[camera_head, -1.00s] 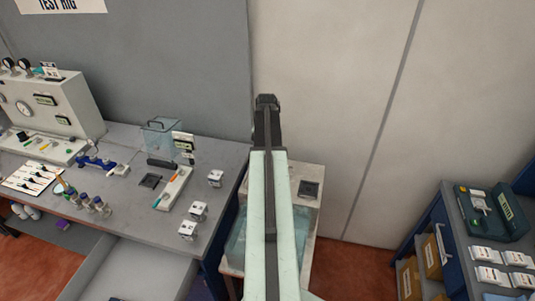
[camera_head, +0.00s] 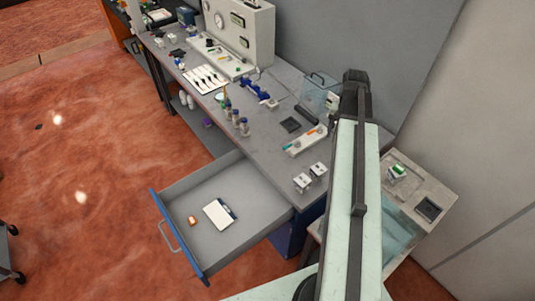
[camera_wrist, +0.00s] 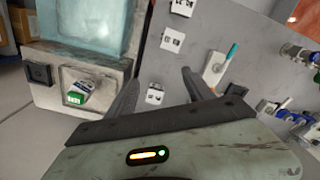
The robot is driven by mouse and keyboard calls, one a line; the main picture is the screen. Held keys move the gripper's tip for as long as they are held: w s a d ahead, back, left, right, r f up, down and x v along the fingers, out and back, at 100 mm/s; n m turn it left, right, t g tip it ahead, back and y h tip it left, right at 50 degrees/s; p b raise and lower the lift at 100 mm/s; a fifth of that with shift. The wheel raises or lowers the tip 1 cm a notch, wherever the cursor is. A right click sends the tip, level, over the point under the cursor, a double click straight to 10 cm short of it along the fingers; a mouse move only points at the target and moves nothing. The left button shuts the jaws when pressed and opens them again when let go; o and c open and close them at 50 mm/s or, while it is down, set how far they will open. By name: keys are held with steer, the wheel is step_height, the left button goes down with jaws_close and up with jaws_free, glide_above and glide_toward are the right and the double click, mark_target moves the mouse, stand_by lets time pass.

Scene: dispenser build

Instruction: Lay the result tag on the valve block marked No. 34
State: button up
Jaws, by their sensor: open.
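In the wrist view my gripper (camera_wrist: 161,72) has its two dark fingers spread, with nothing between them. Beyond them three white valve blocks stand on the grey bench: a near one (camera_wrist: 155,93), a middle one (camera_wrist: 172,40) and a far one (camera_wrist: 182,7). The head view shows two of these, a front one (camera_head: 302,183) and one behind it (camera_head: 318,170); my arm may hide the third. Block numbers are unreadable. I cannot identify the result tag.
The stand (camera_head: 440,187) has a dark square pad (camera_head: 428,208) and a bluish clear tank (camera_head: 400,235). An open drawer (camera_head: 185,242) juts from the bench (camera_head: 265,150), holding a notepad (camera_head: 219,214) and a small orange-brown item (camera_head: 192,220). Bottles (camera_head: 240,125) stand near the bench edge. Open floor lies left.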

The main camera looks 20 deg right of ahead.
steer(key=a+n, duration=0.8)
steer(key=a, duration=2.6)
steer(key=shift+w+a+n, duration=0.15)
steer(key=shift+w+n, duration=0.15)
steer(key=shift+w, duration=0.1)
